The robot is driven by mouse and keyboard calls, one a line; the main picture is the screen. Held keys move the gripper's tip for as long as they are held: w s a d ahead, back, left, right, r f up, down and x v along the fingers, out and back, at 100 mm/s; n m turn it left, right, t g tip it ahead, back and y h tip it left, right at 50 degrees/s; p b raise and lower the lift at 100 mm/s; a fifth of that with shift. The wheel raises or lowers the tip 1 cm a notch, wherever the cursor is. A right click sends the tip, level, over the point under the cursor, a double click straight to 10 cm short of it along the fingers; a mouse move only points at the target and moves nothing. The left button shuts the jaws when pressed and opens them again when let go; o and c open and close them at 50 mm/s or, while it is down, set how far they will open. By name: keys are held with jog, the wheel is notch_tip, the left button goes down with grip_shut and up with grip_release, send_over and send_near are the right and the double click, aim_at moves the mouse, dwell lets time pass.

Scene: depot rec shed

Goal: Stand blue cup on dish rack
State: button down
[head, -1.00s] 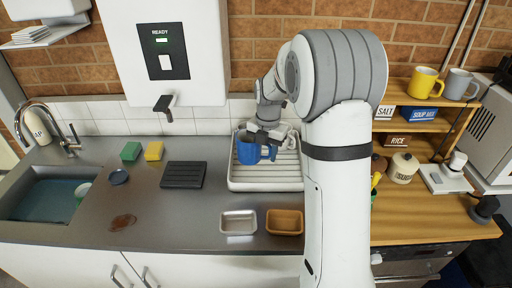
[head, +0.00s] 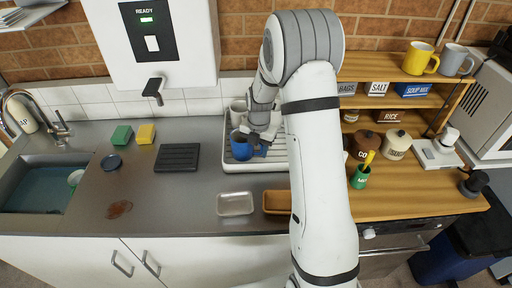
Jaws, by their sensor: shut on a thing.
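The blue cup (head: 240,149) is in the head view, at the front left part of the white dish rack (head: 240,169). Its mouth shows at the top, so it looks about upright. My gripper (head: 258,139) is shut on the cup at its right side. The fingertips are small and partly hidden by the cup and my wrist. I cannot tell whether the cup's base touches the rack. My arm hides the right part of the rack.
A light cup (head: 238,112) stands at the back of the rack, behind the blue cup. A black ridged mat (head: 177,157) lies to the left. A metal tray (head: 235,203) and a tan tray (head: 277,201) lie in front. A wall dispenser (head: 160,45) hangs above.

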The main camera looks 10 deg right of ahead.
jog(key=shift+r, duration=0.1)
jog(key=c, duration=0.9)
grip_release()
jog(key=shift+o, duration=0.2)
